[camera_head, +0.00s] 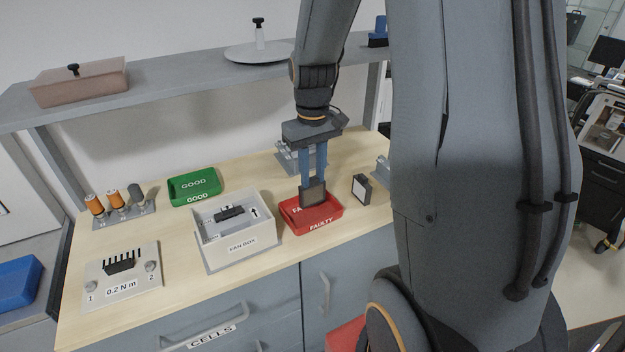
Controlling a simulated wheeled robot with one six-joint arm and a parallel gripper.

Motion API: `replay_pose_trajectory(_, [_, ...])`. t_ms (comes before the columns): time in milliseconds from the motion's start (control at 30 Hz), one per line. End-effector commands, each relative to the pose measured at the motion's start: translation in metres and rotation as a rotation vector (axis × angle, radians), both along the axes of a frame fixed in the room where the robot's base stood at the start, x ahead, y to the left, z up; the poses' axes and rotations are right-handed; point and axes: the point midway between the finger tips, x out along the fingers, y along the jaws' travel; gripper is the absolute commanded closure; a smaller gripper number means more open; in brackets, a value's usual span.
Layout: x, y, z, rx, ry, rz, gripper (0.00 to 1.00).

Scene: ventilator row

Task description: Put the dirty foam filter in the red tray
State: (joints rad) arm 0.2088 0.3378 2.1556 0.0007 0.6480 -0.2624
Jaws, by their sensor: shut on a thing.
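My gripper (314,183) points down over the red tray (327,225), which is labelled FAULTY. It is shut on a small dark square piece (313,194), which looks like the dirty foam filter. The piece is upright, at or just above the tray's inside, and hides part of the tray's label. I cannot tell whether it touches the tray floor. A second square piece with a pale face and dark frame (361,189) stands on the bench just right of the red tray.
A white FAN BOX (238,256) stands close left of the red tray. A green GOOD tray (194,186) is behind it. A torque plate (123,280) and orange-topped tools (115,200) are at the left. A shelf (190,75) spans the back. Bare bench shows between the green tray and the arm.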

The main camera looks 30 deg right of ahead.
Motion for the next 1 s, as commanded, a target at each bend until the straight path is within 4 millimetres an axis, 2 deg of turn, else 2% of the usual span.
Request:
replay_pose_trajectory(100, [-0.001, 0.000, -0.016, 0.001, 0.005, -0.001, 0.97])
replay_pose_trajectory(233, [-0.001, -0.001, -0.025, 0.001, 0.002, -0.002, 0.97])
replay_pose_trajectory(1000, [0.000, -0.001, -0.038, 0.000, 0.000, -0.002, 0.97])
